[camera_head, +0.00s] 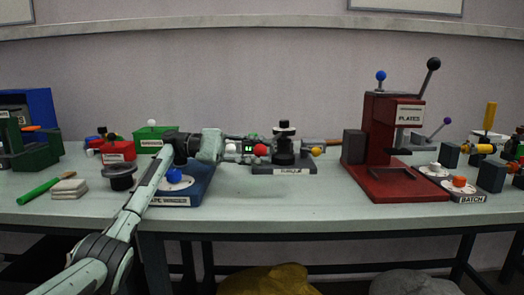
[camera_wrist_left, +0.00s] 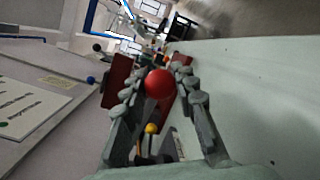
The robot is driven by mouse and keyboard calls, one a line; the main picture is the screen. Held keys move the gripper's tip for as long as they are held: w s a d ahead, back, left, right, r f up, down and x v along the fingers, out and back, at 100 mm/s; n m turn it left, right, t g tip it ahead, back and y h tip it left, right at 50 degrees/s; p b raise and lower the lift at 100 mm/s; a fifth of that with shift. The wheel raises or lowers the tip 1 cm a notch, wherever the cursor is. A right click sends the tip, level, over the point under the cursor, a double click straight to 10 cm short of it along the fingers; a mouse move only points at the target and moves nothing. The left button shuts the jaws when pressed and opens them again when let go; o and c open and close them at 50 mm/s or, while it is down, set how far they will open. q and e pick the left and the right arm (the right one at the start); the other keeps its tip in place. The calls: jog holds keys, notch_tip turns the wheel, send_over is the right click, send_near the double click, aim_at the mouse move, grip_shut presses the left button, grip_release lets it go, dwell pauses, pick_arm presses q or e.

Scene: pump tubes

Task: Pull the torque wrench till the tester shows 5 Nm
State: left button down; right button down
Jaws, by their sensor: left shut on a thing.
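My left gripper (camera_head: 250,151) reaches in from the left over the bench and is shut at a red ball knob (camera_head: 261,150). In the left wrist view the red ball (camera_wrist_left: 159,83) sits between the two fingers (camera_wrist_left: 164,98). A small green-lit display (camera_head: 249,148) shows just beside the ball; its digits are too small to read. Right of it a black device (camera_head: 284,145) stands on a labelled grey base (camera_head: 290,171), with a brown bar (camera_head: 323,142) behind it and a yellow ball (camera_head: 316,151) at its right. The wrench's shape is partly hidden by my gripper. My right gripper is not in view.
A red press (camera_head: 398,188) with levers stands to the right. A blue labelled stand (camera_head: 196,192) lies under my left arm. Green and red boxes (camera_head: 118,152) stand at the back left. The front bench edge between blue stand and press is clear.

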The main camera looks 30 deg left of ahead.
pick_arm(q)
jog(key=shift+a, duration=0.1)
jog(key=c, duration=1.2)
grip_release()
jog(key=shift+a, duration=0.15)
jog(key=v, duration=1.2)
